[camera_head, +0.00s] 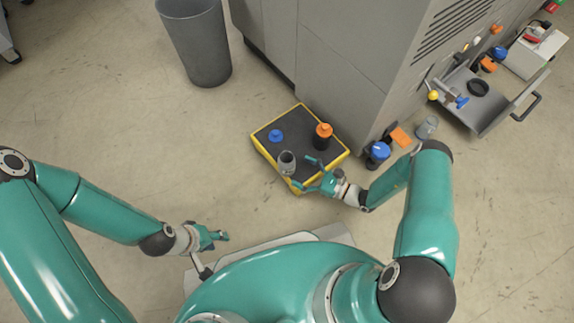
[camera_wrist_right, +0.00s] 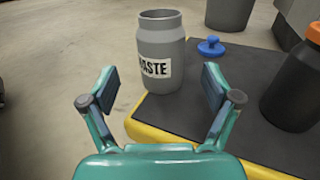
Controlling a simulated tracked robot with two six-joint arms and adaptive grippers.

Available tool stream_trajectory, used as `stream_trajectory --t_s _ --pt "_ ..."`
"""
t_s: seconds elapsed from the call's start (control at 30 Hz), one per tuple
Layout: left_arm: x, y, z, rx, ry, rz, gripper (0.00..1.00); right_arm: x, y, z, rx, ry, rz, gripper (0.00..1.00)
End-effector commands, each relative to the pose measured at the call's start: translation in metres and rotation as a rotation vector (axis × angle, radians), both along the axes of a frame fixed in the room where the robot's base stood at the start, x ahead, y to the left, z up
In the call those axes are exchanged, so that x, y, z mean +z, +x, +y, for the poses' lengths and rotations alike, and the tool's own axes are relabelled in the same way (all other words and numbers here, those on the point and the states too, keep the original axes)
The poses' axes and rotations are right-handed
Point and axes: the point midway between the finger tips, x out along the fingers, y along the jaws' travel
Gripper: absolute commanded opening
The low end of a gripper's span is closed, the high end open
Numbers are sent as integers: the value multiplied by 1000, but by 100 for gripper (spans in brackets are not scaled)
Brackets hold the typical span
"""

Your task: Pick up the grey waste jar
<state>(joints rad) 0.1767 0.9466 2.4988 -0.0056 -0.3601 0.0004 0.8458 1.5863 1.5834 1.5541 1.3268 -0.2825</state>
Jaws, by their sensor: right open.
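The grey waste jar (camera_head: 287,162) stands upright and lidless near the left edge of a yellow-rimmed black platform (camera_head: 333,166). In the right wrist view the jar (camera_wrist_right: 160,50) shows a white label reading "WASTE" and stands just beyond my right gripper. My right gripper (camera_wrist_right: 158,86) is open and empty, its two fingers spread on either side of the line to the jar. It also shows in the head view (camera_head: 308,174), just right of the jar. My left gripper (camera_head: 219,238) is low over the floor at left, away from the platform; its finger opening is too small to tell.
A blue lid-like piece (camera_head: 276,136) and a black bottle with an orange cap (camera_head: 322,136) share the platform. A grey bin (camera_head: 196,45) and a large grey machine (camera_head: 340,60) stand behind. A blue-topped container (camera_head: 378,153) stands on the right. Floor at left is clear.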

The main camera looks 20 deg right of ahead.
Motion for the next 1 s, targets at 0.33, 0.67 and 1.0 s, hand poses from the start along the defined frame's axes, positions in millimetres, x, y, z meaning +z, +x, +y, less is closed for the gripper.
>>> stream_trajectory --t_s 0.33,0.67,1.0 --pt "-15 0 0 0 0 0 40 -1 21 20 4 -1 -2 88" --pt "-26 0 0 0 0 0 40 2 44 40 -3 0 0 88" --pt "-25 0 0 0 0 0 40 3 44 40 -3 0 0 62"
